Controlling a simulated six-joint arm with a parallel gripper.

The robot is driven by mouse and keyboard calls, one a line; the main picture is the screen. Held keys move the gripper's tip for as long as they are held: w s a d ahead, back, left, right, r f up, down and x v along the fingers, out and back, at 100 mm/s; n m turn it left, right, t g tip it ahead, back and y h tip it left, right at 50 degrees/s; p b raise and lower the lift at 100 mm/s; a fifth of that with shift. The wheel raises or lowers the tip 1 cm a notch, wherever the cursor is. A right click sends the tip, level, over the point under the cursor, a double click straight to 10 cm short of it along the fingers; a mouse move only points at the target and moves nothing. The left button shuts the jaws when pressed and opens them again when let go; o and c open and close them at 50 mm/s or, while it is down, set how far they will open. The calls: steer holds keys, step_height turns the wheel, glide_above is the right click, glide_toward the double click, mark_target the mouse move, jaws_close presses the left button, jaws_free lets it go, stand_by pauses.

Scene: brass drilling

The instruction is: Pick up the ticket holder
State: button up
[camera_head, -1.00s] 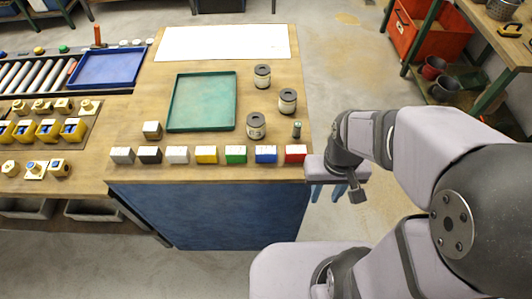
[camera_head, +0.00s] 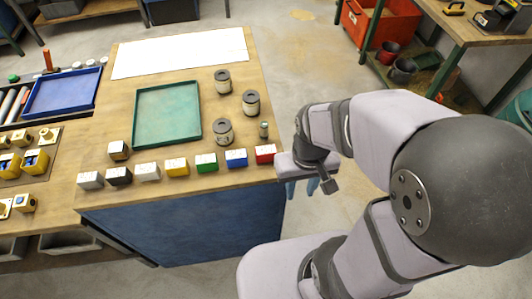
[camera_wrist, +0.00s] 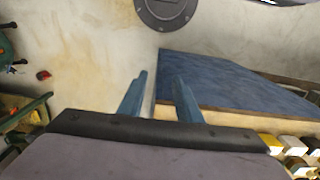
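I cannot tell for sure which object is the ticket holder. My gripper (camera_head: 302,191) hangs just off the table's right edge, beside the red block, fingers pointing down. In the wrist view my gripper (camera_wrist: 162,76) has its two blue fingers apart, with nothing between them.
On the wooden table (camera_head: 120,105) are a green tray (camera_head: 168,113), a white sheet (camera_head: 180,53), three lidded jars (camera_head: 223,131) and a small dark-green item (camera_head: 264,130). A blue tray (camera_head: 62,92) lies left. A red bin (camera_head: 371,22) stands at the back right.

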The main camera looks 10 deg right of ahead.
steer(key=o, duration=0.4)
step_height(320, 180, up, 4)
steer(key=f+n+h+p, duration=0.1)
steer(key=n+h+p, duration=0.35)
steer(key=n, duration=1.35)
glide_above(265, 150)
steer(key=a, duration=0.3)
steer(key=shift+s+d+r+b, duration=0.15)
steer(key=shift+d+r+b, duration=0.1)
steer(key=shift+b, duration=0.15)
steer(key=shift+p+x, duration=0.75)
steer(key=shift+x, duration=0.9)
steer(key=shift+p+x, duration=0.6)
steer(key=shift+x, duration=1.45)
